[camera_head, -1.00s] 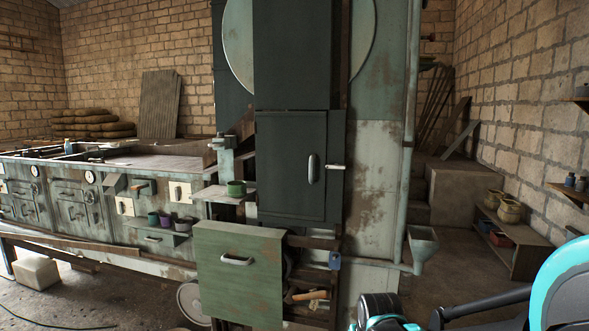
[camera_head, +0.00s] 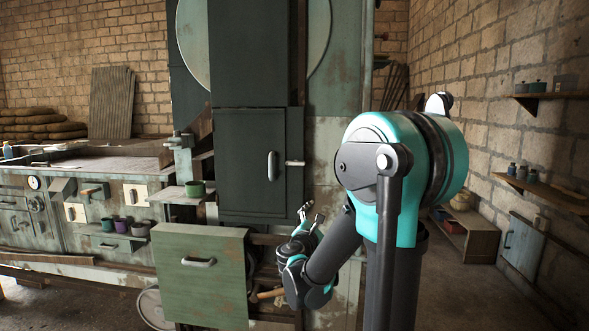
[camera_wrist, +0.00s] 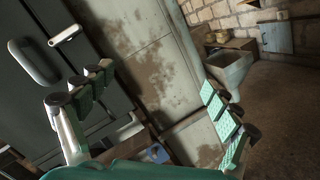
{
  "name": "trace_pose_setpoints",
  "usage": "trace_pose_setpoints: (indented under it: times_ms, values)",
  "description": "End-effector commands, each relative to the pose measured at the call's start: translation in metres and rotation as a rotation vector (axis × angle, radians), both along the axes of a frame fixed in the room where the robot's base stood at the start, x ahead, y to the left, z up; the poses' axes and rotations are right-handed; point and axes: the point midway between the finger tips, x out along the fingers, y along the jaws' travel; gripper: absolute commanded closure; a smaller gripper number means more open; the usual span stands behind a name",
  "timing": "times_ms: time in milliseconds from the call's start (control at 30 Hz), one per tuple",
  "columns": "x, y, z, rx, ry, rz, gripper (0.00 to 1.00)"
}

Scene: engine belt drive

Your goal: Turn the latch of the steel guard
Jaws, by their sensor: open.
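The steel guard (camera_head: 252,140) is a tall dark door on the front of the machine. It has a long upright handle (camera_head: 273,166) and, to the right of it at the door's edge, a small pale latch (camera_head: 295,163) that lies level. In the wrist view the handle (camera_wrist: 33,62) and the latch (camera_wrist: 65,35) are tilted at the upper left. My gripper (camera_head: 311,213) is open and empty, below and slightly right of the latch, and apart from it. In the wrist view my gripper (camera_wrist: 155,95) has its fingers spread wide, with the latch outside them.
A green panel with a handle (camera_head: 198,285) sticks out at the lower left of the guard. A small shelf with a green cup (camera_head: 195,188) is left of the guard. A pale funnel (camera_wrist: 230,66) stands right of the machine. Open floor lies to the right.

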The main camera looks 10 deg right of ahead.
Motion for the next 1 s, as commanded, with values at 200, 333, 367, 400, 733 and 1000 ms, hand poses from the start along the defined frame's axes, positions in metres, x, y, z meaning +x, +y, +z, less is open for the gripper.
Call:
trace_pose_setpoints:
  times_ms: [200,333,367,400,733,1000]
  values:
    - [0.046,0.069,0.044,-0.506,0.029,0.092,0.10]
    - [0.057,0.094,0.053,-0.677,0.037,0.108,0.10]
    - [0.059,0.098,0.054,-0.700,0.039,0.110,0.10]
    - [0.060,0.101,0.056,-0.723,0.039,0.111,0.10]
    - [0.093,0.093,0.071,-0.745,0.041,0.110,0.10]
    - [0.140,0.077,0.091,-0.743,0.040,0.109,0.10]
